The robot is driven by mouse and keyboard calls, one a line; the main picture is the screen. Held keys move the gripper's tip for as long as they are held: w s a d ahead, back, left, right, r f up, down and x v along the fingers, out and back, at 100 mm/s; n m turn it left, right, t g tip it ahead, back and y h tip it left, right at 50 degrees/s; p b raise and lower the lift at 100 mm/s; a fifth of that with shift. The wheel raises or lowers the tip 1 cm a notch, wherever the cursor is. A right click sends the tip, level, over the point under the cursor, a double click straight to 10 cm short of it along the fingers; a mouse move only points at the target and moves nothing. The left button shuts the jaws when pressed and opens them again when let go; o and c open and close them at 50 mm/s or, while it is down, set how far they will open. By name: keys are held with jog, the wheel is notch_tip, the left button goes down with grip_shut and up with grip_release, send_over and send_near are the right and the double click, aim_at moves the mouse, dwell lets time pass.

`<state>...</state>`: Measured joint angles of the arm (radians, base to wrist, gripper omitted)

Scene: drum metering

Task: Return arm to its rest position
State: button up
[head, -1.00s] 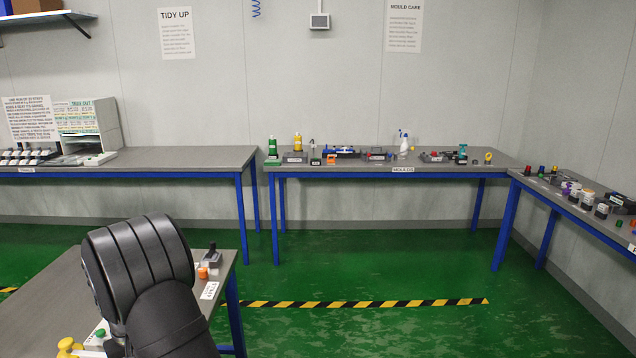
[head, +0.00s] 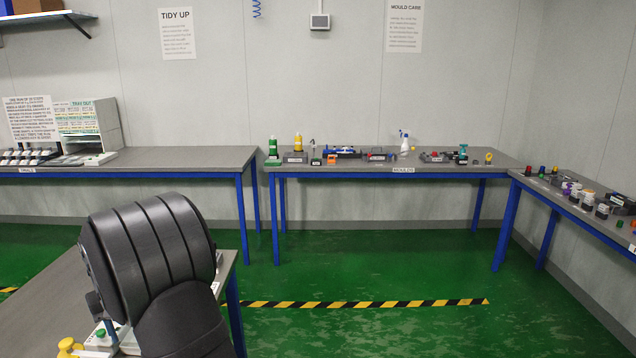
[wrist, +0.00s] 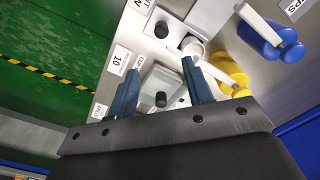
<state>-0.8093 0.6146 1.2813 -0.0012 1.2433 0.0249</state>
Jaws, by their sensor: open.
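My gripper (wrist: 160,68) shows in the wrist view as two blue-grey fingers, set apart, with nothing held between them. Beyond the gap is a pale block with a black knob (wrist: 161,99) on the near table. In the head view my arm's dark ribbed link covers much of that near table (head: 42,298), and the gripper is hidden behind it.
In the wrist view a white cylinder (wrist: 192,46), a yellow part (wrist: 228,66) and a blue-and-white part (wrist: 268,38) lie close to the right finger. A label reading 10 (wrist: 119,60) is at left. A mould bench (head: 350,166) stands along the back wall.

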jog(key=f, duration=1.3)
jog(key=shift+s+f, duration=0.35)
jog(key=s, duration=2)
jog(key=shift+s+r, duration=0.15)
jog(key=shift+r, duration=0.05)
notch_tip(320, 180, up, 13)
jog(key=shift+w+r, duration=0.15)
jog(key=shift+w, duration=0.1)
